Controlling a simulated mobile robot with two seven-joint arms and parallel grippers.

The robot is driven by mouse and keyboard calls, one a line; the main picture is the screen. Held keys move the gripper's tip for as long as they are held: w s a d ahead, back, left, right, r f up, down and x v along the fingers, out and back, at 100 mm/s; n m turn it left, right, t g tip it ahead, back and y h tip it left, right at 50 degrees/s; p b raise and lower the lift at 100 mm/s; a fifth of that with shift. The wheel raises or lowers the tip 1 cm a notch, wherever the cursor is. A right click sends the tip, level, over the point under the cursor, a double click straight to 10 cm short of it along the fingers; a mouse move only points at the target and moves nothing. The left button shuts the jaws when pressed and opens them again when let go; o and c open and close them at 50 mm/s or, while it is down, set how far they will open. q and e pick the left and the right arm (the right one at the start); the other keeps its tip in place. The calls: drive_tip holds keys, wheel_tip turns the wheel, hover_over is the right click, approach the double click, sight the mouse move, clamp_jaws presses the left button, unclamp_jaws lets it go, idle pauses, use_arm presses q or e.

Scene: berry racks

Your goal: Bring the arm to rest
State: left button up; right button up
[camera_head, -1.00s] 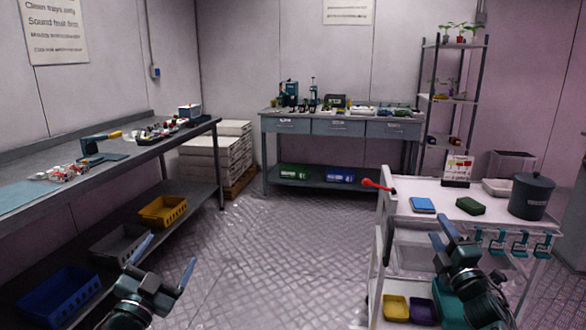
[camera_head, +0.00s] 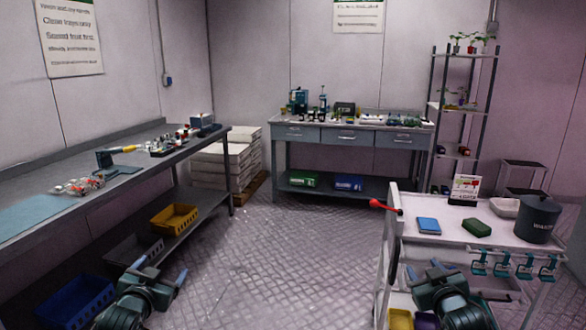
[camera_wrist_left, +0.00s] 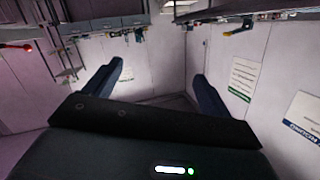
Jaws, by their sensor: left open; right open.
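My left gripper (camera_head: 160,276) is at the lower left of the head view, in front of the left bench's lower shelf. Its two fingers are spread apart with nothing between them. In the left wrist view the same gripper (camera_wrist_left: 158,88) shows two dark blue fingers wide apart, with only wall and floor behind them. My right gripper (camera_head: 424,270) is at the lower right of the head view, beside the white cart (camera_head: 455,233). Its fingers are apart and I see nothing held in them.
The left bench (camera_head: 60,190) carries small fruit items and a tool; yellow (camera_head: 174,219) and blue (camera_head: 75,303) crates sit below. A drawer table (camera_head: 345,135) stands at the back. The middle floor is clear.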

use_arm(q)
drive_tip(key=s+d+f+g+h, duration=0.1)
drive_tip(key=s+d+f+g, duration=0.1)
drive_tip(key=s+d+f, duration=0.45)
drive_tip(key=s+d+f+g+h, duration=0.1)
drive_tip(key=s+d+f, duration=0.3)
drive_tip(key=s+f, duration=0.5)
use_arm(e)
drive_tip(key=s+a+f+g+y, duration=0.1)
drive_tip(key=s+a+f+g, duration=0.1)
drive_tip(key=s+a+f, duration=0.45)
drive_tip(key=s+a+f+g+y, duration=0.1)
drive_tip(key=s+a+f, duration=0.2)
drive_tip(key=s+f, duration=0.6)
use_arm(q)
drive_tip(key=s+d+f+g+h, duration=0.1)
drive_tip(key=s+d, duration=0.2)
drive_tip(key=s, duration=0.6)
drive_tip(key=s+d+f+g+h, duration=0.1)
drive_tip(key=s+d, duration=0.2)
drive_tip(key=s, duration=0.7)
drive_tip(key=shift+d, duration=0.15)
use_arm(e)
drive_tip(key=s+a+f+g+y, duration=0.1)
drive_tip(key=s+a, duration=0.2)
drive_tip(key=s, duration=0.6)
drive_tip(key=s+a+f+g+y, duration=0.1)
drive_tip(key=s+a, duration=0.3)
drive_tip(key=s, duration=0.6)
